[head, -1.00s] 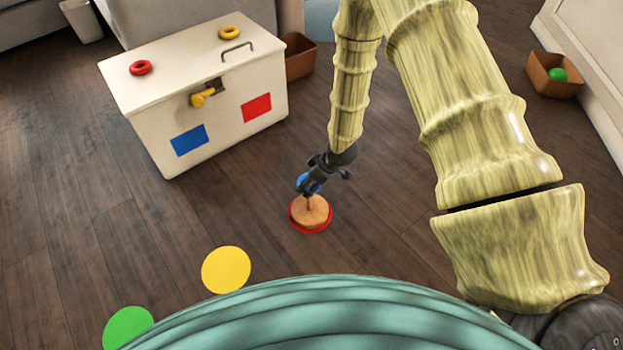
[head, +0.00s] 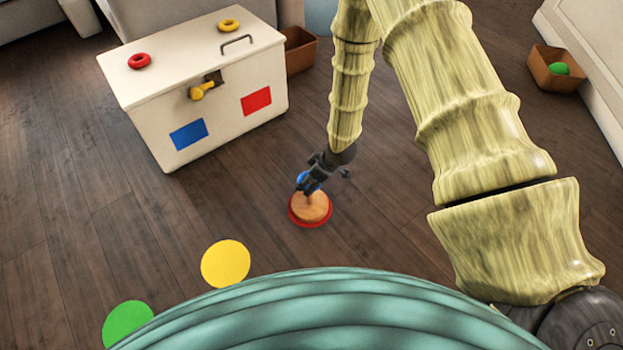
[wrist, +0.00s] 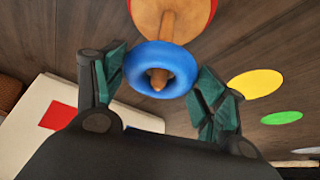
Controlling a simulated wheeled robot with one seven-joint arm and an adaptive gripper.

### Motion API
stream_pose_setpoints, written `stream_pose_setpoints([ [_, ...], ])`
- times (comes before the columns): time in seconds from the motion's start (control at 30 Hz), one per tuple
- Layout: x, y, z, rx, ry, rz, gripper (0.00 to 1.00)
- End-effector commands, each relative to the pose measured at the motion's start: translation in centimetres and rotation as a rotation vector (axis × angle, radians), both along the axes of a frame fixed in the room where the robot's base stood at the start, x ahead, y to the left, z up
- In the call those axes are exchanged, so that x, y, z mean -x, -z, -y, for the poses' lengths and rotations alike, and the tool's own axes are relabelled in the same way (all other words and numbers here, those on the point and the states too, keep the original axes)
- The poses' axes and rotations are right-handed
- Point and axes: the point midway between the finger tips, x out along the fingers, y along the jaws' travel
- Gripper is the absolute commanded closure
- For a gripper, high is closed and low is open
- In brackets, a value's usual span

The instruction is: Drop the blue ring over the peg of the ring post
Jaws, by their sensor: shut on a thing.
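My gripper (wrist: 160,82) is shut on the blue ring (wrist: 135,76), with one finger at each side of it. In the head view the blue ring (head: 303,179) shows partly behind my gripper (head: 308,183), just above the ring post (head: 312,209). The post has a round wooden base (wrist: 150,14) on a red disc and a wooden peg (wrist: 181,27). In the wrist view the peg tip shows inside the ring's hole. The ring's near rim hides part of the peg. The ring is apart from the base.
A white chest (head: 150,110) stands at the back left with a red ring (head: 139,61) and a yellow ring (head: 229,25) on its lid. Yellow (head: 225,263) and green (head: 128,324) discs lie on the floor. A brown bin (head: 556,72) holds a green ball. Floor around the post is clear.

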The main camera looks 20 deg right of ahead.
Motion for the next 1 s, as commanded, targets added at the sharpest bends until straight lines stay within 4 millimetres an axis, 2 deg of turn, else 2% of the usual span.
stream_pose_setpoints([
  [0.13, 0.0, 0.0, 0.0, 0.0, 0.0, 0.0, 0.51],
  [0.17, 0.0, 0.0, 0.0, 0.0, 0.0, 0.0, 0.23],
  [0.27, 0.0, 0.0, 0.0, 0.0, 0.0, 0.0, 0.05],
  [0.73, 0.1, -0.3, 0.1, 0.0, 0.0, 0.0, 0.04],
  [0.87, 0.4, -1.4, 0.5, 0.0, 0.001, 0.001, 0.04],
  [1.0, 1.0, -3.3, 1.0, 0.0, 0.001, 0.001, 0.04],
])
